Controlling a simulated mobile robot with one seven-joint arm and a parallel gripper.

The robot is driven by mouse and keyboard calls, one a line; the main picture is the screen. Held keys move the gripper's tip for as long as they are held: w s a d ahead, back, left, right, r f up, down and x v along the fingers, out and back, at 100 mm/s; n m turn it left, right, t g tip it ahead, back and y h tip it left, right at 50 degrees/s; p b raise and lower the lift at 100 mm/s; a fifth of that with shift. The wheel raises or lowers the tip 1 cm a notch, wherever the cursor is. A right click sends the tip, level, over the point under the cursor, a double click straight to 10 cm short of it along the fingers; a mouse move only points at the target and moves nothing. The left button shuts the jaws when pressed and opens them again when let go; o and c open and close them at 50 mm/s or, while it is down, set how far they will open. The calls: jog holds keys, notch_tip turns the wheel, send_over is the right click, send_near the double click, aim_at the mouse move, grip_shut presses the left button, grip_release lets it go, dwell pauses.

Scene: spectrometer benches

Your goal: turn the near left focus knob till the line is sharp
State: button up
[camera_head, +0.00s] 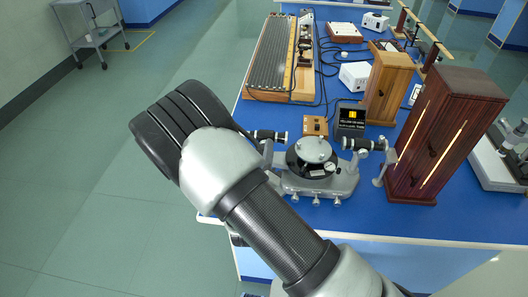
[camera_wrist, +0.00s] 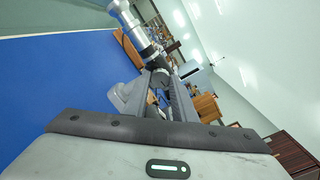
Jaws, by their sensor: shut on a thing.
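The grey spectrometer (camera_head: 318,180) stands on the blue bench, with a round table in its middle and a dark-ended tube (camera_head: 268,135) at its left, beside my wrist. In the wrist view a silver and dark tube (camera_wrist: 132,28) runs away from me. My gripper (camera_wrist: 155,92) has its two fingers around a small dark part at the near end of that tube, apparently the focus knob (camera_wrist: 160,77). The fingers and the knob are hidden behind my arm in the head view. A small black display (camera_head: 350,117) shows a yellow patch; its sharpness is too small to judge.
A small wooden box (camera_head: 316,126) stands behind the spectrometer. A tall dark wooden cabinet (camera_head: 440,130) stands close at the right, with a lighter one (camera_head: 389,85) behind. A long ribbed board (camera_head: 271,55) lies further back.

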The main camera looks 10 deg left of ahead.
dwell(0.4)
jog(key=o, duration=1)
jog(key=shift+o, duration=0.2)
jog(key=s+b, duration=0.1)
jog(key=s, duration=1.6)
jog(key=shift+s+d, duration=0.2)
jog(key=shift+d, duration=0.25)
